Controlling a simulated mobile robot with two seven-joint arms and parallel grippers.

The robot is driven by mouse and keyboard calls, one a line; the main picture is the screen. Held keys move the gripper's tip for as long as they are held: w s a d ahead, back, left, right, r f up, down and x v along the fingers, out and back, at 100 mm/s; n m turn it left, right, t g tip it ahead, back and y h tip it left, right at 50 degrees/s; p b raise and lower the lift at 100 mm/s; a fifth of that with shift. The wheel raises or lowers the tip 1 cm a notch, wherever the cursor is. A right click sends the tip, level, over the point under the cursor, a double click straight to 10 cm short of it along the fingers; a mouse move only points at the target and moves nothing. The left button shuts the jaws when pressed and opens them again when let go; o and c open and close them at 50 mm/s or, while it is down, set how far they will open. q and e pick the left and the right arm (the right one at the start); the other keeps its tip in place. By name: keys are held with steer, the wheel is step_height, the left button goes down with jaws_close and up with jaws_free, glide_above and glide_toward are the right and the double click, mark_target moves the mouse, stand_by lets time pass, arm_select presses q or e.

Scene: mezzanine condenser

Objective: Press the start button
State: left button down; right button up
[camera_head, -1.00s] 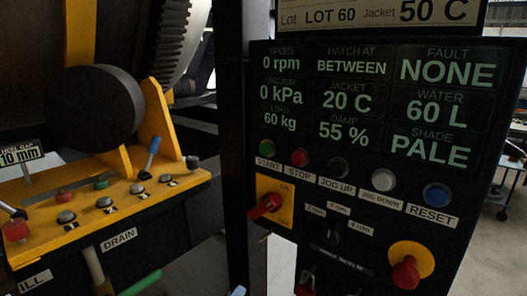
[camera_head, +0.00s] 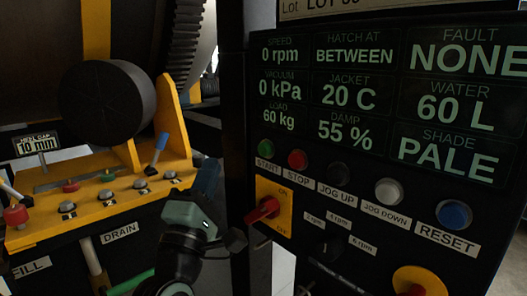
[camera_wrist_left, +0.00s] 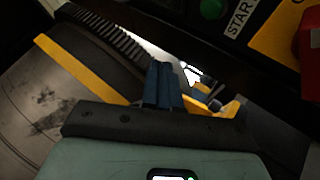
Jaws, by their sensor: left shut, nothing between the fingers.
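The start button is the green round button (camera_head: 267,147) above the START label at the upper left of the black control panel (camera_head: 300,215). It also shows as a green button (camera_wrist_left: 212,9) at the top of the left wrist view. My left gripper (camera_head: 208,172) is in front of the gap just left of the panel, below and left of the start button, apart from it in the picture. Its blue fingers (camera_wrist_left: 162,84) are together, with nothing between them. My right gripper is not in view.
A red stop button (camera_head: 297,159) sits right of start. Below is a red rotary switch (camera_head: 262,210) on a yellow plate, close to my left gripper. A yellow valve console (camera_head: 100,205) with a blue lever (camera_head: 160,148) stands at left. The panel's display reads 0 rpm and fault NONE.

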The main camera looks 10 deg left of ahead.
mark_target(264, 150)
arm_select(q)
steer(key=shift+s+a+r, duration=0.1)
steer(key=shift+r, duration=0.05)
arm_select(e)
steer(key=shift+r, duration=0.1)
arm_select(q)
steer(key=w+d+p, duration=0.5)
steer(key=w, duration=0.2)
steer(key=shift+d, duration=0.25)
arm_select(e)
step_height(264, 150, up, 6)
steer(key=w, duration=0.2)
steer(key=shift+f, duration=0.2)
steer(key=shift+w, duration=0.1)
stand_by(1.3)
arm_select(q)
steer(key=shift+w+d, duration=0.3)
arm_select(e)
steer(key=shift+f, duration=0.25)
